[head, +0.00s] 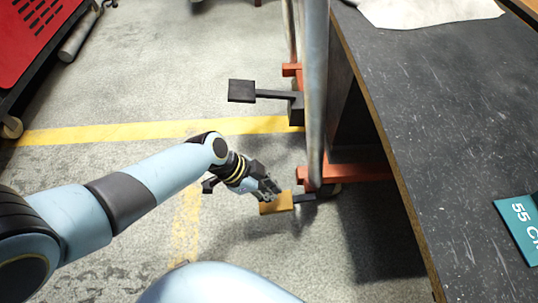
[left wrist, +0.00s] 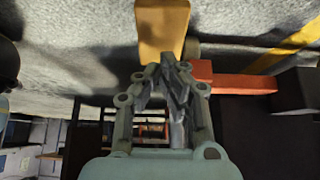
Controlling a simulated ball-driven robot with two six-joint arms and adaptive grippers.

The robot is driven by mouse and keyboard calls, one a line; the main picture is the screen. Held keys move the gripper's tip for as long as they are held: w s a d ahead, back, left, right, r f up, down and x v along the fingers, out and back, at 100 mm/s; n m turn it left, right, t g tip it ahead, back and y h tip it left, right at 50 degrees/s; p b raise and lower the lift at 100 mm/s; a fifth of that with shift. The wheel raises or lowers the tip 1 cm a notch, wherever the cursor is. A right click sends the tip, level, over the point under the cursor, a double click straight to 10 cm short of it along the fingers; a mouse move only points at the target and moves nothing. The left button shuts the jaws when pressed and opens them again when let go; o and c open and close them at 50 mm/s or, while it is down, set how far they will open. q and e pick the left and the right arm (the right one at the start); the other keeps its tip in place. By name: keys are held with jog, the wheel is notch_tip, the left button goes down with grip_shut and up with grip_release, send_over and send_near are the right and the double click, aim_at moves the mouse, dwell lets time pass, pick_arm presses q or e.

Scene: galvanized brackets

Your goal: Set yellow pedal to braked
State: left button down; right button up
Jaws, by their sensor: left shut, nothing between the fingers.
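The yellow pedal (head: 277,203) is low near the floor, on a short dark arm at the foot of a cart's upright. It also shows at the top of the left wrist view (left wrist: 162,28). My left gripper (head: 274,192) is shut and empty. Its fingertips are at the yellow pedal's upper edge in the head view; I cannot tell whether they touch it. The closed fingers (left wrist: 177,68) point toward the pedal in the left wrist view. A black pedal (head: 242,91) on a dark arm sits farther back. My right gripper is not in view.
A metal upright (head: 315,90) with orange-red brackets (head: 350,174) stands right of the pedals. A dark worktop (head: 450,130) fills the right, with a teal sign (head: 520,226) on it. A red cabinet (head: 35,40) stands at the upper left. Floor left of the pedals is clear.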

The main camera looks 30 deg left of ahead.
pick_arm(q)
jog(key=v, duration=1.2)
dwell(0.3)
